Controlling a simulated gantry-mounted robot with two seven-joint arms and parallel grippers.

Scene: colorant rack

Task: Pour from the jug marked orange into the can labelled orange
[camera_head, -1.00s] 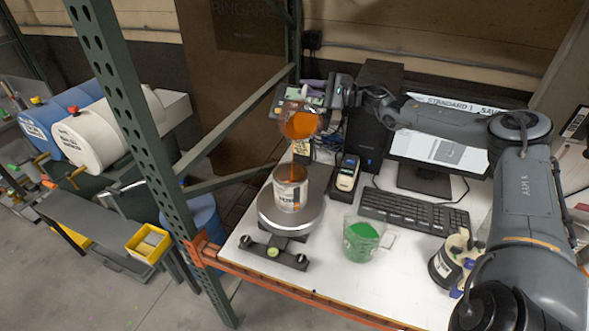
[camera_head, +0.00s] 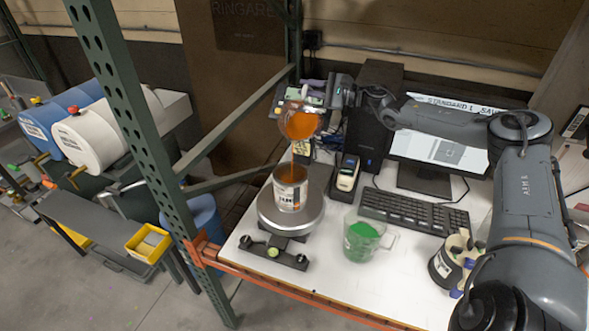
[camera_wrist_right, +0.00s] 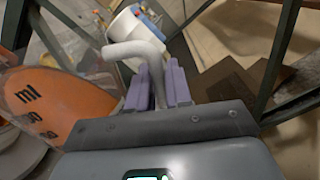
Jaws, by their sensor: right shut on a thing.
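The jug with orange liquid (camera_head: 300,124) hangs tilted above the can (camera_head: 290,188). The can stands upright on the round scale (camera_head: 262,212), and orange shows at its open top. A thin orange streak shows between jug and can. My right gripper (camera_head: 332,92) is shut on the jug's handle. In the right wrist view, the purple fingers (camera_wrist_right: 158,85) close around the pale handle (camera_wrist_right: 135,50), and the orange jug (camera_wrist_right: 50,105) fills the left side. The can's label is too small to read fully. My left gripper is not in view.
A clear jug with green liquid (camera_head: 362,240) stands right of the scale. A keyboard (camera_head: 412,211), a handheld device (camera_head: 346,174) and a dark container (camera_head: 446,264) are on the white table. A green rack post (camera_head: 140,150) stands left.

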